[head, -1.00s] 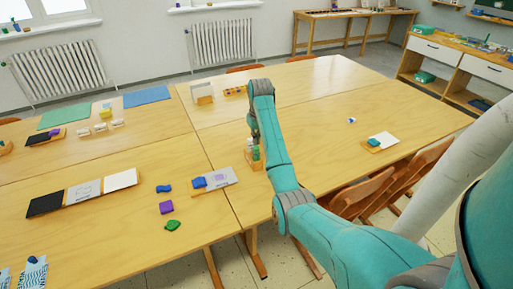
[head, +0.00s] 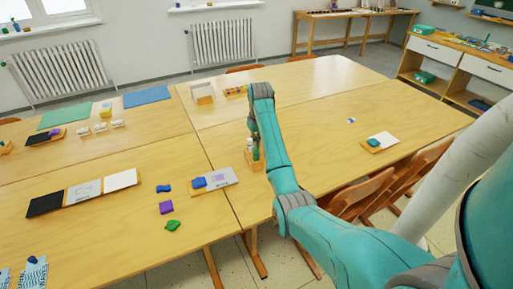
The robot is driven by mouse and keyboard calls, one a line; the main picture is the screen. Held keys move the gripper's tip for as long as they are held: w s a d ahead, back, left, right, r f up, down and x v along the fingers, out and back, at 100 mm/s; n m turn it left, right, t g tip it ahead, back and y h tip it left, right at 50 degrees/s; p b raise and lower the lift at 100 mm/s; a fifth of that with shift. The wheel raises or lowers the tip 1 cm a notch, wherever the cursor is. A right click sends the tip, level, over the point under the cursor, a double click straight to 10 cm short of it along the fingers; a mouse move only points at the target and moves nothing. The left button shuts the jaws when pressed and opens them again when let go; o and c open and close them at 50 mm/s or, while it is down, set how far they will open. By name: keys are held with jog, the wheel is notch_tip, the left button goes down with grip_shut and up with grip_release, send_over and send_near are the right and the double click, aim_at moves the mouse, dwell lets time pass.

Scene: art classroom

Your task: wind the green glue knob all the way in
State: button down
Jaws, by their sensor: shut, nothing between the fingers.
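A small wooden holder (head: 254,164) stands near the front edge of the far right table, left of my forearm. A whitish upright piece (head: 249,143) shows at its back left. The green glue knob cannot be made out clearly; my gripper and the small size of the view obscure it. My gripper (head: 256,147) points down just above the holder, shut and with nothing seen in it. I cannot tell whether its fingertips touch anything.
A card with a blue piece (head: 199,182) lies left of the holder. Blue, purple (head: 166,208) and green (head: 173,226) lumps lie on the front left table. A white card with a green piece (head: 375,141) lies to the right. The tabletop behind my arm is mostly clear.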

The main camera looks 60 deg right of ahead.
jog(key=shift+f, duration=0.3)
jog(key=shift+r, duration=0.55)
dwell(0.3)
jog(key=shift+c, duration=0.6)
grip_release()
